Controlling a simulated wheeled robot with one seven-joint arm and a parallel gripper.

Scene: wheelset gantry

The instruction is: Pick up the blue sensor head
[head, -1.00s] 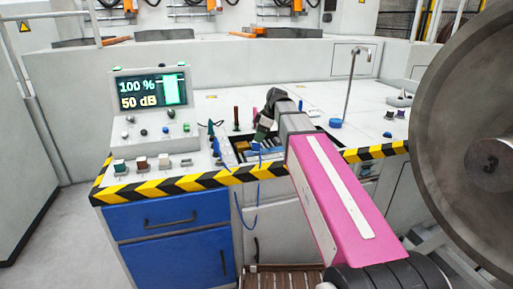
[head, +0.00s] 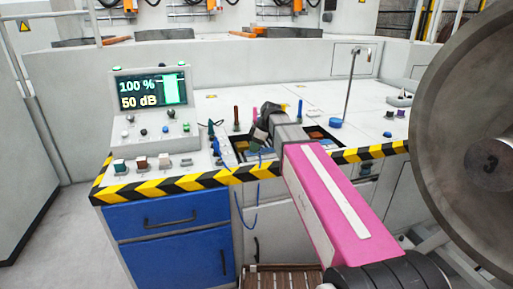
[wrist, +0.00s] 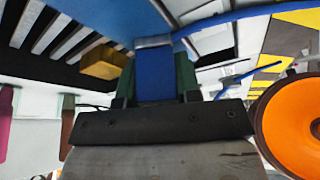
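The blue sensor head (wrist: 156,78) shows in the wrist view as an upright blue block. My gripper (wrist: 156,72) has one green finger on each side of it, with no gap visible between fingers and block, so it looks shut on it. A blue cable (wrist: 215,24) runs from the block's far end toward the right. In the head view my gripper (head: 262,132) is low over the dark opening in the bench top, and the blue sensor head is mostly hidden there. A blue cable hangs down the bench front.
The bench has a yellow-black striped edge (head: 195,183) and a display (head: 151,92) at left. Blue drawers (head: 167,230) are below. A thin post (head: 351,85) stands at right, and a large metal wheel (head: 460,110) fills the right side. Several small upright tools stand near the opening.

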